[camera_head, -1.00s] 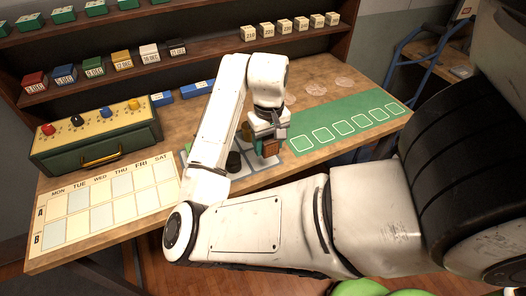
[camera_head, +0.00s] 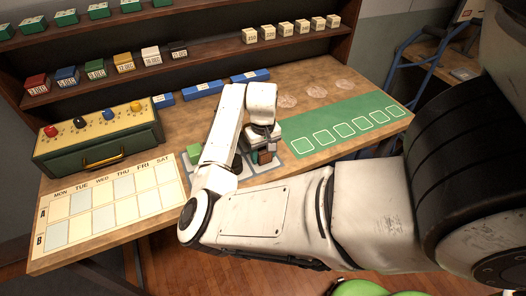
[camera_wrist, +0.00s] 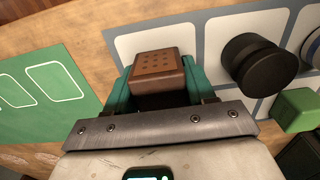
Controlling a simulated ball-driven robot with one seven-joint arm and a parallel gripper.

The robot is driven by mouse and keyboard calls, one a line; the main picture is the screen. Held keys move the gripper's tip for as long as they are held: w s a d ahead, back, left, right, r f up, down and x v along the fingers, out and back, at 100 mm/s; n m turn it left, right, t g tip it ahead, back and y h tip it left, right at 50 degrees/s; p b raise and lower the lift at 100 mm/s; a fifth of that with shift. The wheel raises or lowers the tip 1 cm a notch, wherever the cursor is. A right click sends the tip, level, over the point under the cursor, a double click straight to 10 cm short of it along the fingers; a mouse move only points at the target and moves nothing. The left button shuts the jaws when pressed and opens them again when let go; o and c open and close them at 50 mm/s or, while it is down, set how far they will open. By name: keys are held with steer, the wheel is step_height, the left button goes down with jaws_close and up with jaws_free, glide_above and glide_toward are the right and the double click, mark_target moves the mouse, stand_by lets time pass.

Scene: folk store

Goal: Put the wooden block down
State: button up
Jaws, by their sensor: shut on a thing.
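The wooden block (camera_wrist: 163,70) is a brown cube with small dark dots on its top face. My gripper (camera_wrist: 160,84) has green fingers, shut on the block from both sides in the wrist view. In the head view the block (camera_head: 265,157) shows small under my gripper (camera_head: 262,150), low over the grey board with pale squares (camera_wrist: 140,44). A pale square lies around and beyond the block in the wrist view. I cannot tell whether the block's underside touches the board. My arm hides part of the board in the head view.
A black round piece (camera_wrist: 258,62) and a green block (camera_wrist: 297,108) stand on the board beside my gripper. A green mat with white outlined squares (camera_head: 345,128) lies right of it. A calendar board (camera_head: 105,215) and a green box with knobs (camera_head: 98,140) lie left.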

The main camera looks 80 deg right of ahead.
steer(key=o, duration=1.1)
steer(key=shift+f, duration=0.1)
steer(key=shift+c, duration=0.2)
